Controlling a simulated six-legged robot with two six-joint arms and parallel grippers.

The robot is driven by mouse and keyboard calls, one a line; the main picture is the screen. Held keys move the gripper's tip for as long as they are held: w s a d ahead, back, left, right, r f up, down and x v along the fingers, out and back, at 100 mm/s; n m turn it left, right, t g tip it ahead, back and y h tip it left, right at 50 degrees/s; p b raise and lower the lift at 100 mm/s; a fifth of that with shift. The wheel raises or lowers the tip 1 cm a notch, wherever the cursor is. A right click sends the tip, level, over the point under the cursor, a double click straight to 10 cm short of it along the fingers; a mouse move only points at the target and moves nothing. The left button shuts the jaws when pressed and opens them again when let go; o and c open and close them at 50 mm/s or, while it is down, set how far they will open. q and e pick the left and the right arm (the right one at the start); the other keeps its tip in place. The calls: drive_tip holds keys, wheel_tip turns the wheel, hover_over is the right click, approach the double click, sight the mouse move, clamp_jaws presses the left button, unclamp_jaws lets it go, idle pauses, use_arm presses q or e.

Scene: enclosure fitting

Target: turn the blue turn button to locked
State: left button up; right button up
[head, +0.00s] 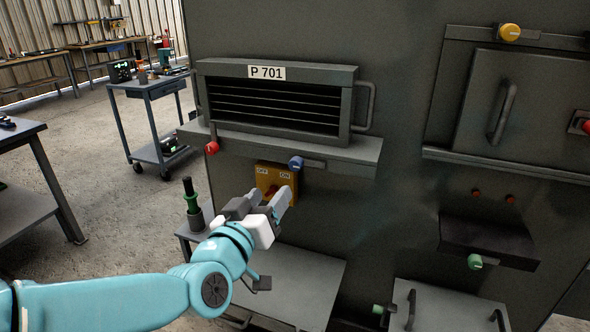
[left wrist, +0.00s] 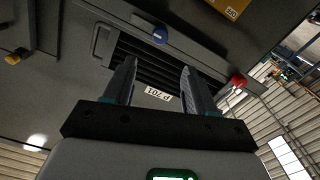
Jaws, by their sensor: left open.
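My left gripper (head: 268,192) is open and empty, below the button and in front of the yellow OFF/ON switch box (head: 262,178). In the left wrist view its two fingers (left wrist: 158,68) stand apart. They appear clear of the button. My right gripper is not in view.
A red knob (head: 212,147) sits at the shelf's left end. A handle (head: 368,107) juts from the unit's right side. Below stands a grey bench (head: 300,285) with a green-handled tool (head: 191,197) to its left. A cabinet door (head: 525,110) is at right.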

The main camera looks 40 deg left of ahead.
sight(294, 166)
use_arm(q)
drive_tip(key=p+x, duration=0.1)
drive_tip(key=x, duration=1.1)
drive_tip(key=shift+w, duration=0.1)
clamp_jaws()
